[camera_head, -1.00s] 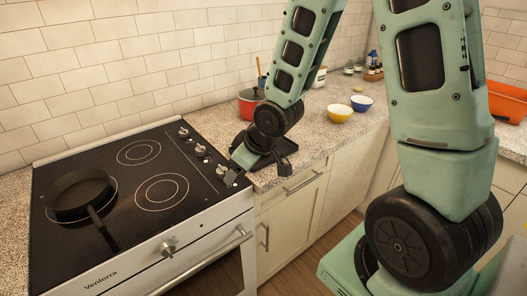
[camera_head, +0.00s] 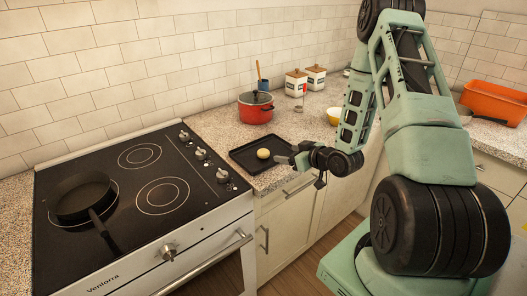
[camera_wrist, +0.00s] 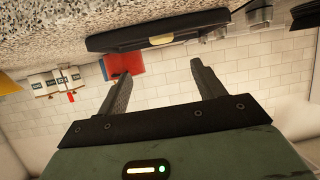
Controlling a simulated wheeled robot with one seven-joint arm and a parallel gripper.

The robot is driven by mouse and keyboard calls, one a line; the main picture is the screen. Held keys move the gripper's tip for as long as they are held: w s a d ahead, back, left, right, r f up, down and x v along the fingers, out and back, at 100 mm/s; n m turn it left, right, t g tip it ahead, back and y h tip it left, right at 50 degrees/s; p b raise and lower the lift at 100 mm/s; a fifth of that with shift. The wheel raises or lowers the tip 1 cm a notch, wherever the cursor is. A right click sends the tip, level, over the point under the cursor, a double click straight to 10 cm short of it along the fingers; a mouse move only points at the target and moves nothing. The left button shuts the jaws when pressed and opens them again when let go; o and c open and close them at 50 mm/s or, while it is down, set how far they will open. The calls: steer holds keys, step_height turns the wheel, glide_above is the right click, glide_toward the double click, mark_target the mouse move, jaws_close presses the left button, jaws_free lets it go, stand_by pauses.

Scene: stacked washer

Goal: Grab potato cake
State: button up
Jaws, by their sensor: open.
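The potato cake (camera_head: 263,153) looks like a small round pale-yellow piece. It lies on a black tray (camera_head: 247,143) on the counter, to the right of the stove. My gripper (camera_head: 283,159) is just right of the cake in the head view, its fingers pointing left towards it. In the wrist view, which is upside down, my gripper (camera_wrist: 158,69) is open with nothing between the fingers. There the tray (camera_wrist: 110,41) and the yellow edge of the cake (camera_wrist: 162,40) show beyond the fingertips.
A red pot (camera_head: 256,113) with a dark lid stands behind the tray. The black stove (camera_head: 140,195) with a frying pan (camera_head: 81,195) is on the left. An orange bin (camera_head: 494,101) is at far right.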

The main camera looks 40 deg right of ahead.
mark_target(267, 154)
steer(key=p+x, duration=0.1)
steer(key=x, duration=0.5)
steer(key=shift+p, duration=0.35)
steer(key=shift+s+a+f+p+x, duration=0.15)
steer(key=shift+p+x, duration=0.3)
steer(key=shift+x, duration=0.45)
steer(key=shift+a+f+p+x, duration=0.15)
steer(key=shift+p+x, duration=0.3)
steer(key=shift+x, duration=0.45)
steer(key=shift+s+d+f+p+x, duration=0.15)
steer(key=shift+p+x, duration=0.3)
steer(key=shift+x, duration=0.45)
steer(key=c, duration=1.1)
